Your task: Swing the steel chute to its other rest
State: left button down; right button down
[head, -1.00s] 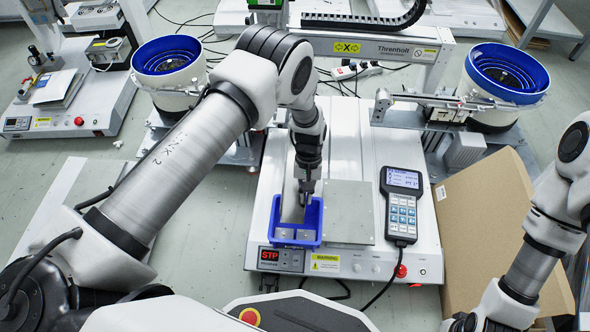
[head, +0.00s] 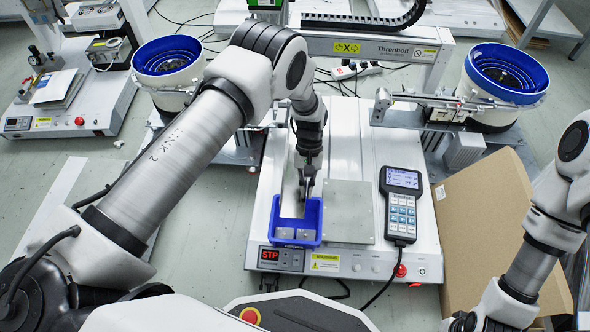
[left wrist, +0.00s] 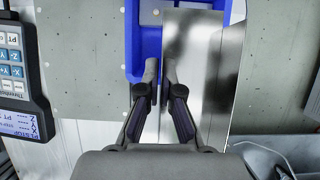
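My left gripper (head: 305,188) points down over the back of the blue bin (head: 274,220) in the head view. In the left wrist view its fingertips (left wrist: 161,72) are close together, with a narrow gap, at the left edge of the shiny steel chute (left wrist: 195,60). That edge runs between the fingers, which look shut on it. The chute reaches over the blue bin (left wrist: 133,40) at the top of that view. In the head view the arm and gripper hide most of the chute. My right arm shows at the right; its gripper is out of view.
A grey plate (head: 348,210) and a handheld pendant (head: 401,205) lie right of the bin. A cardboard box (head: 480,225) stands farther right. Two blue-rimmed bowl feeders (head: 168,60) (head: 507,75) flank the machine base (head: 350,130). The gantry beam (head: 370,47) crosses behind.

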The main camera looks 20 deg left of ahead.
pick_arm(q)
jog(key=shift+a+r, duration=0.1)
jog(key=shift+r, duration=0.05)
jog(key=shift+w+r+g, duration=0.1)
jog(key=shift+r+g, duration=0.3)
jog(key=shift+r, duration=0.3)
jog(key=c, duration=1.2)
grip_release()
jog(key=shift+c, duration=0.2)
jog(key=shift+r, duration=0.1)
jog(key=v, duration=1.2)
jog(key=shift+a, duration=0.2)
